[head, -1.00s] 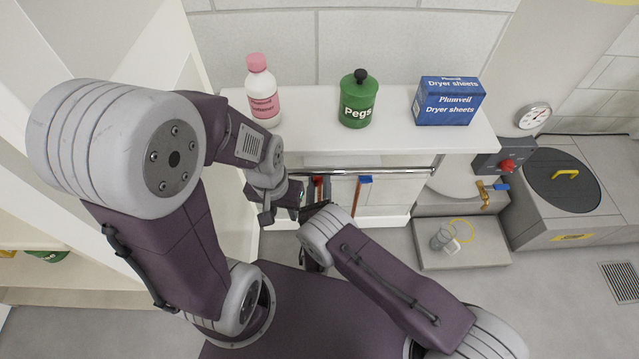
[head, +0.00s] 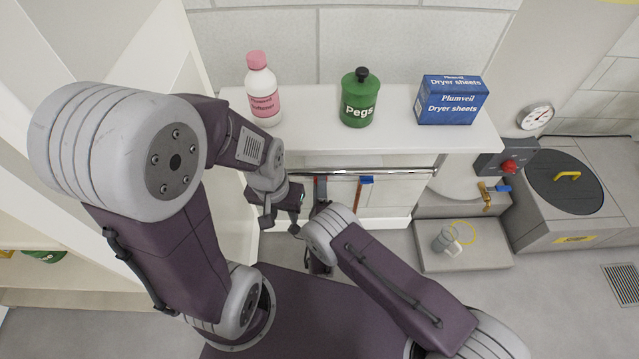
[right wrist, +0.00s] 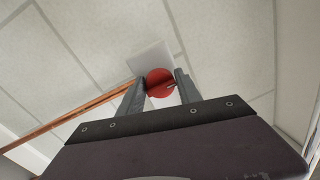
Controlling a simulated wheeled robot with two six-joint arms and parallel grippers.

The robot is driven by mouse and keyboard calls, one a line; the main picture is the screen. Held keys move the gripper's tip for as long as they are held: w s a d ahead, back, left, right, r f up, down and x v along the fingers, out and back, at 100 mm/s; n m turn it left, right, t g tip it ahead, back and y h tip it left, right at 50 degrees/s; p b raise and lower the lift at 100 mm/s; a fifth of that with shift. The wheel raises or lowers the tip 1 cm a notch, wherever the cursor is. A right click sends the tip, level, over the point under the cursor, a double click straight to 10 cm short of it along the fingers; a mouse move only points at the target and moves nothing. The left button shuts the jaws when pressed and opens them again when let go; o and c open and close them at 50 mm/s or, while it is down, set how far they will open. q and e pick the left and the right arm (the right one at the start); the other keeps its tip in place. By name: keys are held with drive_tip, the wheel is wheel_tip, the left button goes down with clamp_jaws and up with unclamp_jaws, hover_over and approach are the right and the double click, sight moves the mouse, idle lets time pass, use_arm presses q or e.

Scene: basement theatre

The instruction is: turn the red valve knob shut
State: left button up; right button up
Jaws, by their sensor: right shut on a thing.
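In the right wrist view the red knob (right wrist: 160,82) shows as a round red disc against a pale plate, between the two fingers of my right gripper (right wrist: 161,86). The fingers are shut on its sides. A slot or dark mark shows on its lower right.
A copper-coloured pipe (right wrist: 85,108) runs left of the knob. A metal rail (head: 385,171) crosses the counter front. On the white counter (head: 310,118) stand a pink-capped bottle (head: 262,92), a green pegs jar (head: 358,100) and a blue dryer-sheets box (head: 452,101). Grey floor is open at right.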

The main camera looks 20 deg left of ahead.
drive_tip(key=shift+f, duration=0.15)
idle(0.4)
drive_tip(key=o, duration=1.3)
